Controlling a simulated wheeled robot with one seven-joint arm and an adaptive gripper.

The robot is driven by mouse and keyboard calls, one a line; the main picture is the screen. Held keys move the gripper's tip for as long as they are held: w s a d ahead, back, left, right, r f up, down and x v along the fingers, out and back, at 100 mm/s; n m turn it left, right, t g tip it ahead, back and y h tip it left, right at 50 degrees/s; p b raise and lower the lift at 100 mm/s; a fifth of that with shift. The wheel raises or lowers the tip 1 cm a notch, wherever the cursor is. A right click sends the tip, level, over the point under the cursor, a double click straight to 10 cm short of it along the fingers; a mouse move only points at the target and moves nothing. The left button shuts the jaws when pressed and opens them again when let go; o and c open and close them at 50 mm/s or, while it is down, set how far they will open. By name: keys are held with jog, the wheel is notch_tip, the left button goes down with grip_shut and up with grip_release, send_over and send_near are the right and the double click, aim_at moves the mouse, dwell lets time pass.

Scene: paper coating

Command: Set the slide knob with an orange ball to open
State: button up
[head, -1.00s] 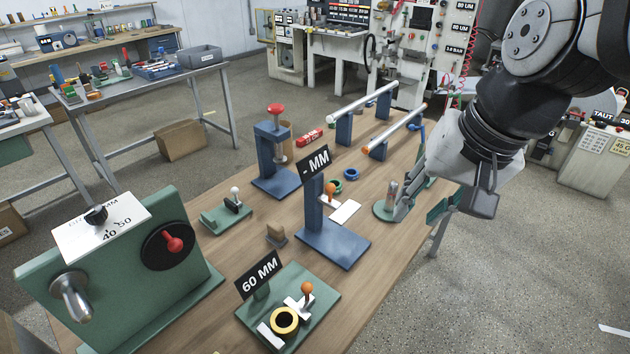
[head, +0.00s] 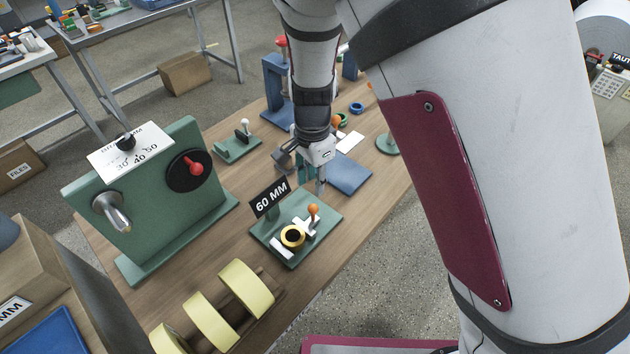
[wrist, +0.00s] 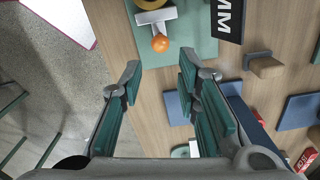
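The orange ball knob (head: 313,209) stands on a white T-shaped slide (head: 306,225) on the green base (head: 270,231) of the 60 MM gauge. A yellow ring (head: 292,236) lies beside the slide, facing a white block. In the wrist view the orange ball (wrist: 160,44) and white slide (wrist: 155,22) are at the upper middle. My gripper (wrist: 159,65) is open and empty, its fingers apart, with the ball ahead between their lines. In the head view my gripper (head: 312,180) hangs just behind the 60 MM gauge. I cannot tell the exact gap to the ball.
A 60 MM sign (head: 271,198) stands at the gauge's back left. A second orange ball (head: 341,119) is by the blue stand (head: 349,175), partly hidden. A green dial panel (head: 150,190) stands left; yellow rolls (head: 246,288) lie in front. The table's right side has free room.

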aim_at(313, 208)
notch_tip(313, 208, down, 14)
jog(key=shift+r+p, duration=0.1)
jog(key=shift+p, duration=0.25)
grip_shut()
